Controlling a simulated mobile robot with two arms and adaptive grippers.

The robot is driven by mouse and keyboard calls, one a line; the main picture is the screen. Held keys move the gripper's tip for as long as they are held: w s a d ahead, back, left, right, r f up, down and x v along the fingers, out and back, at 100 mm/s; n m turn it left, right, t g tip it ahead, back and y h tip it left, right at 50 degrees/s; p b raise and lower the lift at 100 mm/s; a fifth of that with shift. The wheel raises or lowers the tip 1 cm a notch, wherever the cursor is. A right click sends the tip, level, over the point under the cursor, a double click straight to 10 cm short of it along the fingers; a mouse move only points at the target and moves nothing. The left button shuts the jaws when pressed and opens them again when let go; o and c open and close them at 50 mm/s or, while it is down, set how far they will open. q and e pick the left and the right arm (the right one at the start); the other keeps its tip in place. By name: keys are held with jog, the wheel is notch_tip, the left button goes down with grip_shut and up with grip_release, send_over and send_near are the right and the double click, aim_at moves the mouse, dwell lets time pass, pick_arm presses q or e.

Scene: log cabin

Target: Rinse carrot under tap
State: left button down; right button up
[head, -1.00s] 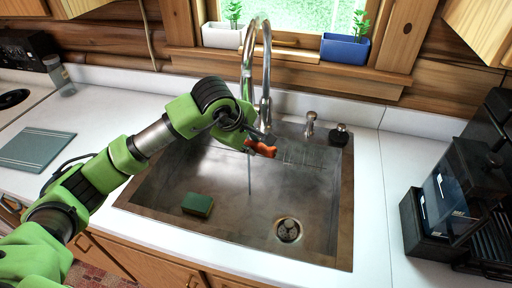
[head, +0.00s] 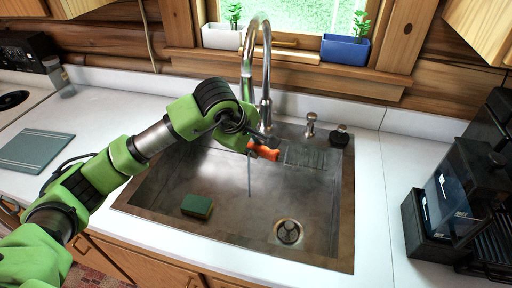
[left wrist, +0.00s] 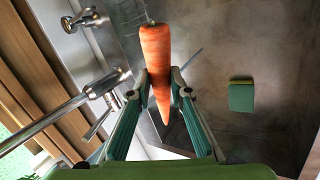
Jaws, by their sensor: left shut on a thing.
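An orange carrot (head: 264,151) is held above the sink basin, just below and in front of the curved metal tap (head: 266,70). My left gripper (head: 257,141) is shut on it. In the left wrist view the carrot (left wrist: 157,60) lies between the two fingertips (left wrist: 159,88), its thick end beyond them and its tip toward the palm. A thin stream of water (head: 249,175) shows below the gripper in the head view. Whether the water touches the carrot is hard to tell. My right gripper does not show.
The metal sink (head: 225,232) holds a green sponge (head: 197,206) and a drain (head: 288,231). A soap dispenser (head: 310,127) and a dark-topped item (head: 340,135) stand behind it. A coffee machine (head: 452,195) is at right, a board (head: 37,150) at left. Planters line the window sill.

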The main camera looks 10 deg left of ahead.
pick_arm(q)
jog(key=s+a+b, duration=0.2)
jog(key=s, duration=0.5)
jog(key=shift+s+a, duration=0.15)
jog(key=shift+a, duration=0.05)
dwell(1.1)
jog(key=s+a+r, duration=0.1)
jog(key=s+r, duration=0.3)
jog(key=shift+s+a+p, duration=0.25)
jog(key=shift+s+p, duration=0.05)
jog(key=shift+s, duration=0.1)
dwell(0.4)
dwell(0.6)
